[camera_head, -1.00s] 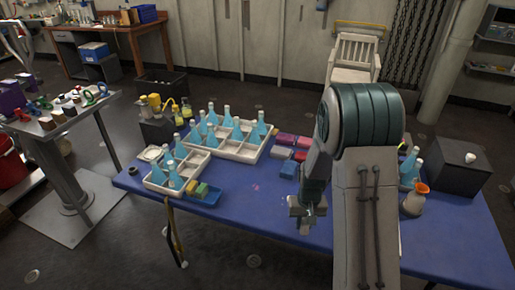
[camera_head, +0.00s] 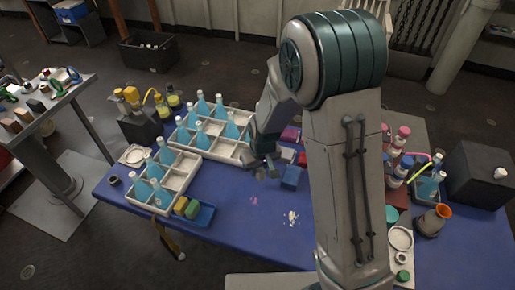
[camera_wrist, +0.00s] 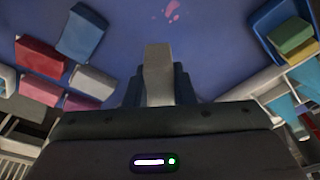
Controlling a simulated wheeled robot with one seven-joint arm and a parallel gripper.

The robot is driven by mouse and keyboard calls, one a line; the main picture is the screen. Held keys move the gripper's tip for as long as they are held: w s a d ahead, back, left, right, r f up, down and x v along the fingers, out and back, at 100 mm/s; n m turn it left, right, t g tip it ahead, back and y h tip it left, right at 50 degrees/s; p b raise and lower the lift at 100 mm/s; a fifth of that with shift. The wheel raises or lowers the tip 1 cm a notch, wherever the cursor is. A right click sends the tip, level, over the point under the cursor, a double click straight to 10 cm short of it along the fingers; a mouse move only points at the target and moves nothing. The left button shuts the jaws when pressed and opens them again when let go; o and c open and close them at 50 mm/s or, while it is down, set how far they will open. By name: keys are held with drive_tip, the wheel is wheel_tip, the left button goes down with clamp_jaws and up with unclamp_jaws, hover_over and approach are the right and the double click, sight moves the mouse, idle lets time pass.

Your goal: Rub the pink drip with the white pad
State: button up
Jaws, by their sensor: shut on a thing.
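The pink drip (camera_head: 253,199) is a small smear on the blue table, in front of the bottle crates. In the wrist view the pink drip (camera_wrist: 172,11) shows at the top edge, ahead of my gripper. My gripper (camera_head: 263,170) hangs beyond the drip, near the crate and the coloured blocks. In the wrist view my gripper (camera_wrist: 158,92) is shut on the pale white pad (camera_wrist: 158,66), which sticks out between the fingers. The pad is apart from the drip. Its lower part is hidden by the gripper.
White crumbs (camera_head: 291,217) lie right of the drip. A blue tray (camera_head: 205,217) with yellow and green sponges stands to its left. Crates (camera_head: 215,150) of blue bottles stand behind. A blue block (camera_head: 291,177) is close beside my gripper. The table front is clear.

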drive_tip(key=shift+a, duration=0.15)
wheel_tip(320, 180, down, 5)
drive_tip(key=b, duration=0.3)
drive_tip(key=shift+s+r, duration=0.1)
